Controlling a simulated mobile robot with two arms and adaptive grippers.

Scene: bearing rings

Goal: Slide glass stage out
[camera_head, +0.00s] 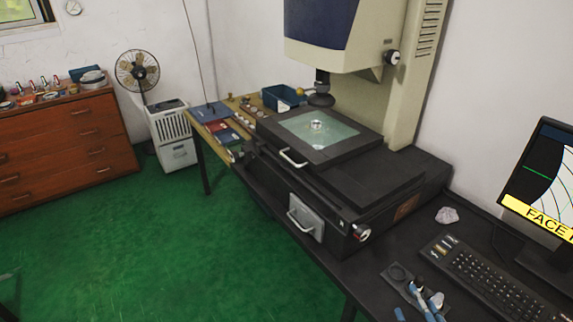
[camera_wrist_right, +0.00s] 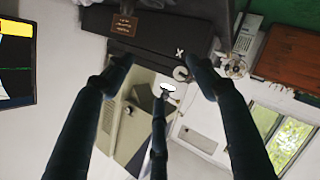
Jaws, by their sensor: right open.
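The glass stage (camera_head: 338,130) is a pale green pane in a dark square frame on top of the measuring machine, under its lens. A silver ring (camera_head: 316,125) sits near the middle of the glass. A light bar handle (camera_head: 293,158) is on the frame's front edge. My right gripper (camera_head: 424,298) is low in the head view over the desk, well apart from the stage. In the wrist view its dark fingers (camera_wrist_right: 160,75) are spread and empty, with the machine beyond them. My left gripper is not in view.
The machine's dark base (camera_head: 375,187) carries a lower handle (camera_head: 300,222) and a knob (camera_head: 362,233). A keyboard (camera_head: 485,275) and a monitor (camera_head: 545,185) are at the right. Trays and a blue bin (camera_head: 283,97) are behind. Green floor lies open at the left.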

